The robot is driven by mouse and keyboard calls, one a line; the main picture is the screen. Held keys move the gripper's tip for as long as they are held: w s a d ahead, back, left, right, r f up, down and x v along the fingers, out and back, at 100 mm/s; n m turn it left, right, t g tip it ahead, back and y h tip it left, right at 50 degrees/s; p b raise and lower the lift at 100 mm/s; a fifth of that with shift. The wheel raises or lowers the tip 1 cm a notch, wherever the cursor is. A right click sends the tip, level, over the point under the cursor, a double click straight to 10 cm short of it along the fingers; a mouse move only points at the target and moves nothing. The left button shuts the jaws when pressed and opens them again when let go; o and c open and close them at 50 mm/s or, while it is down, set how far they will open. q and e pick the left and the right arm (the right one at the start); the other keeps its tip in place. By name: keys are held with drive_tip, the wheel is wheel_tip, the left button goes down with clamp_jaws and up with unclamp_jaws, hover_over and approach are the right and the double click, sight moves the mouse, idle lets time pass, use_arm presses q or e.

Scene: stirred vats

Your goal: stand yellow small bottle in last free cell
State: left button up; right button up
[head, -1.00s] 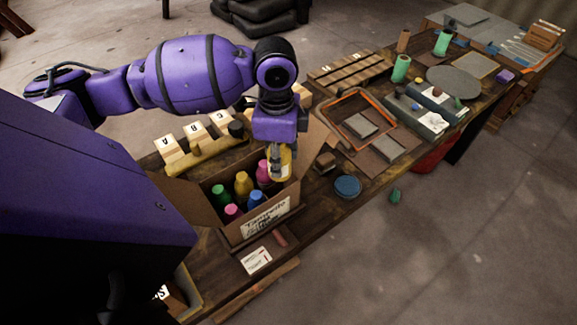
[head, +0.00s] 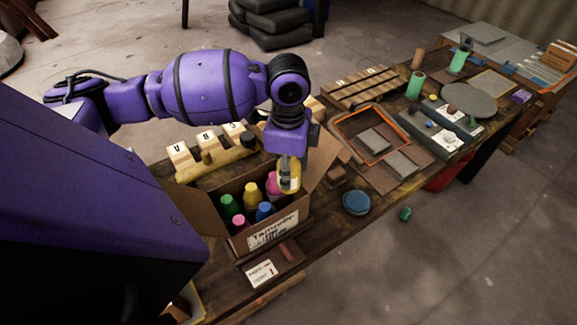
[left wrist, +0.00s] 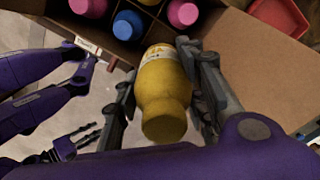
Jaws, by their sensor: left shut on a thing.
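My left gripper (head: 288,168) is shut on the yellow small bottle (head: 289,177) and holds it over the front right part of the open cardboard carton (head: 285,226). In the left wrist view the bottle (left wrist: 165,85) lies between the two dark fingers, beside the carton's divided interior. In the carton stand a green bottle (head: 229,206), another yellow bottle (head: 251,194), a blue bottle (head: 264,211) and two pink ones (head: 239,222). The cell under the held bottle is hidden in the head view. My right gripper (left wrist: 80,142) shows small in the left wrist view.
The carton's right flap (head: 325,152) stands out beside my left gripper. Behind is a rack with lettered blocks (head: 207,143). A blue round dish (head: 356,203) and an orange-rimmed tray (head: 372,134) stand to the right. A white card (head: 261,273) lies in front.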

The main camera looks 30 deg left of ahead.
use_arm(q)
drive_tip(key=shift+f, duration=0.3)
use_arm(e)
drive_tip(key=shift+r, duration=0.1)
drive_tip(key=shift+w+a+r, duration=0.2)
drive_tip(key=shift+w, duration=0.1)
use_arm(q)
drive_tip(key=shift+f, duration=0.1)
drive_tip(key=shift+f, duration=0.95)
drive_tip(key=shift+f+b, duration=0.3)
drive_tip(key=shift+f, duration=0.05)
use_arm(e)
drive_tip(key=shift+s+d+f, duration=0.3)
drive_tip(key=shift+d+f, duration=0.05)
drive_tip(key=shift+f, duration=0.1)
drive_tip(key=shift+w+a+r, duration=0.1)
drive_tip(key=shift+w+r, duration=0.05)
use_arm(q)
drive_tip(key=o, duration=1.5)
drive_tip(key=shift+c, duration=0.2)
use_arm(e)
drive_tip(key=shift+a, duration=0.3)
